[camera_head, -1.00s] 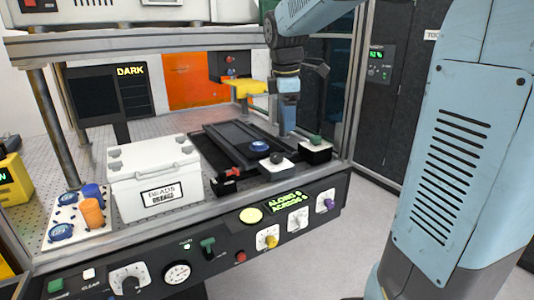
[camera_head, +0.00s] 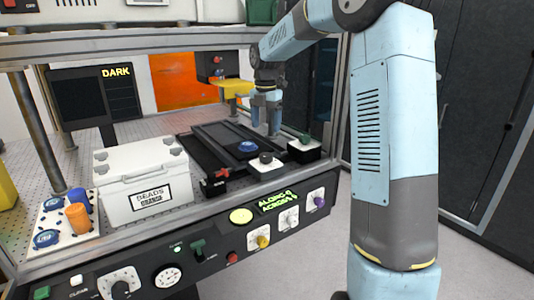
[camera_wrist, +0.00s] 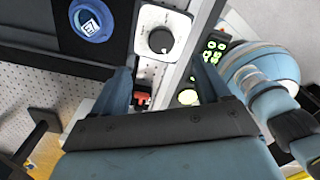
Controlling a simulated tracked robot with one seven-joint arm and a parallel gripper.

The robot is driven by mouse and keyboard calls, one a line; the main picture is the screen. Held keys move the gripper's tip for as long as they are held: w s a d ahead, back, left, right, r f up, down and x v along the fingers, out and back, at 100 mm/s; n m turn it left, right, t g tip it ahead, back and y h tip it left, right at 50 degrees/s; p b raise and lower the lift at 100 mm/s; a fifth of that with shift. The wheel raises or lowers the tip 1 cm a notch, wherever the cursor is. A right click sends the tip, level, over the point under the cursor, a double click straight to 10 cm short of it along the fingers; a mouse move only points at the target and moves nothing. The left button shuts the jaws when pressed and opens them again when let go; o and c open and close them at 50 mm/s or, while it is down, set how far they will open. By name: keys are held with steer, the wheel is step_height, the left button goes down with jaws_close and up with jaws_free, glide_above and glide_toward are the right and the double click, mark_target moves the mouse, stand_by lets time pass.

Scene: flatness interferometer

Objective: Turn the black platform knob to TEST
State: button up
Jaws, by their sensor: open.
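The black knob (camera_head: 265,158) sits on a small white block on the deck, right of the dark rail with a blue-topped disc (camera_head: 248,146). In the wrist view the black knob (camera_wrist: 160,40) shows from above with a pale pointer mark; the lettering around it is too small to read. My gripper (camera_head: 265,128) is open and empty, hanging above and behind the knob in the head view. In the wrist view my gripper (camera_wrist: 160,68) has its fingers spread wide, with the knob just beyond the tips, between their lines. It is not touching the knob.
A white BEADS case (camera_head: 147,196) stands left. The front panel (camera_head: 215,240) carries several knobs and a lit display. Frame posts and an upper shelf enclose the deck.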

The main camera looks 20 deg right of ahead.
mark_target(266, 154)
step_height(266, 154, down, 11)
steer(key=shift+f, duration=0.2)
stand_by(0.4)
steer(key=c, duration=1)
steer(key=shift+c, duration=0.2)
steer(key=shift+r, duration=0.1)
